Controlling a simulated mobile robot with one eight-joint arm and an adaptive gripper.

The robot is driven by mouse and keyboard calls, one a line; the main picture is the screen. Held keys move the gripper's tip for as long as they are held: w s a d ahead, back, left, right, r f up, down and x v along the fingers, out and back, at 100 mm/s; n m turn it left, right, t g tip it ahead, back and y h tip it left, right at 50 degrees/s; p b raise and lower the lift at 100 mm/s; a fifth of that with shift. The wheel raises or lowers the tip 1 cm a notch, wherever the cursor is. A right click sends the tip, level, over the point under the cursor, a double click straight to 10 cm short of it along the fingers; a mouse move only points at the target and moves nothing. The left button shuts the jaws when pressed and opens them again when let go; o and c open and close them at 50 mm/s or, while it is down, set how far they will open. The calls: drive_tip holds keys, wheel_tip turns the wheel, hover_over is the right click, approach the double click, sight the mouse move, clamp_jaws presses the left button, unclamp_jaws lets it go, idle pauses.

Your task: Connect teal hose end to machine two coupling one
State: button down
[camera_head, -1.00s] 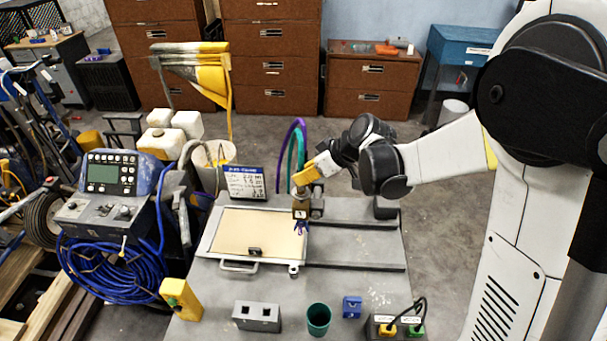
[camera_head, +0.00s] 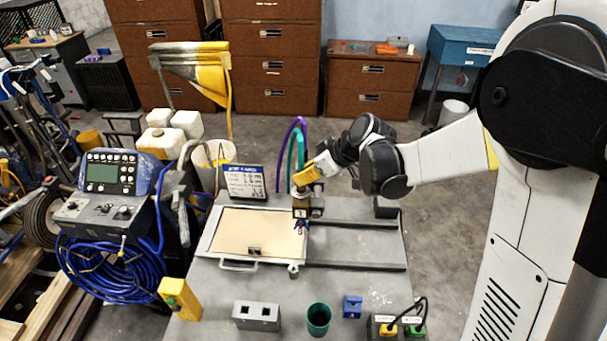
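A teal hose (camera_head: 292,150) and a purple hose (camera_head: 303,130) arch up side by side behind the brass-brown machine block (camera_head: 301,208) on the grey table. The block carries a small white label that looks like a 1. A purple piece (camera_head: 300,227) sticks out at the block's front. My gripper (camera_head: 303,182) has yellow fingers and is at the top of the block, beside the lower end of the teal hose. The hose end and the fingertips are too small and overlapped to tell whether the gripper holds the hose. A second numbered machine is not clearly visible.
A framed tan panel (camera_head: 243,232) lies left of the block, with a sign (camera_head: 244,183) behind it. A grey two-hole box (camera_head: 256,316), a teal cup (camera_head: 319,319), a blue block (camera_head: 352,307) and a yellow box (camera_head: 180,299) stand along the front. The right tabletop is mostly clear.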

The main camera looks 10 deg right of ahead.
drive_tip(key=shift+f+b, duration=0.4)
drive_tip(key=shift+f, duration=0.1)
drive_tip(key=c, duration=0.9)
unclamp_jaws()
drive_tip(key=shift+c, duration=0.2)
drive_tip(key=p+v, duration=0.3)
drive_tip(key=v, duration=0.4)
drive_tip(key=shift+p, duration=0.3)
drive_tip(key=s+d+f+m+t+h+b, duration=0.1)
drive_tip(key=s+d+f+m+h+b, duration=0.2)
drive_tip(key=s+b, duration=0.7)
drive_tip(key=s+d+f+m+h+b, duration=0.3)
drive_tip(key=s+d+f+m+b, duration=0.2)
drive_tip(key=s+f+b, duration=0.5)
drive_tip(key=shift+s+d+f+m+t+b, duration=0.2)
drive_tip(key=shift+s+m+t+b, duration=0.2)
drive_tip(key=shift+s+m, duration=0.6)
